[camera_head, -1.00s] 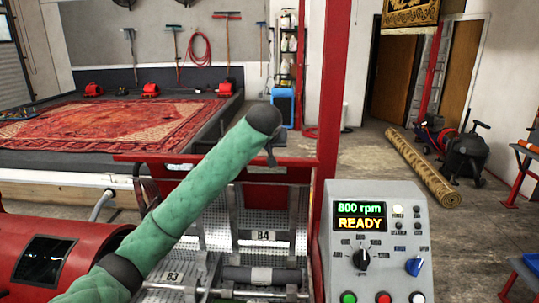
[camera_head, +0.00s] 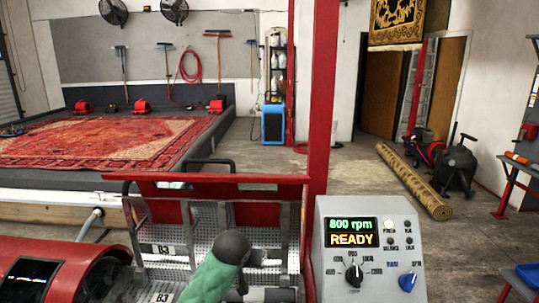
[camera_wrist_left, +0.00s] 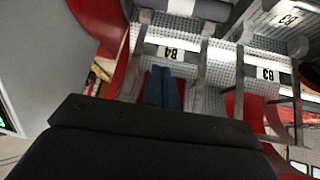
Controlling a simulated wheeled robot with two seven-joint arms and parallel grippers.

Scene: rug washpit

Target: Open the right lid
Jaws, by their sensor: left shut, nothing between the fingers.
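The red washing machine has a closed-looking curved red lid (camera_head: 62,268) with a dark window at left. At right its opening shows a perforated metal drum (camera_head: 175,218) with bars and B3 labels. A red panel (camera_head: 205,186) stands along the back of this opening, with a black bar handle behind its top; it appears to be the right lid, swung back. My left arm's green sleeve ends in a dark joint over the drum; the gripper itself is mostly hidden there. In the left wrist view, my left gripper (camera_wrist_left: 164,70) is shut and empty, pointing at the drum near label B4.
A grey control console (camera_head: 370,250) reading 800 rpm READY stands right of the drum, beside a red post (camera_head: 322,110). Behind are a red rug (camera_head: 100,142) on a platform and a blue unit (camera_head: 272,122). A rolled rug (camera_head: 412,180) lies on the floor at right.

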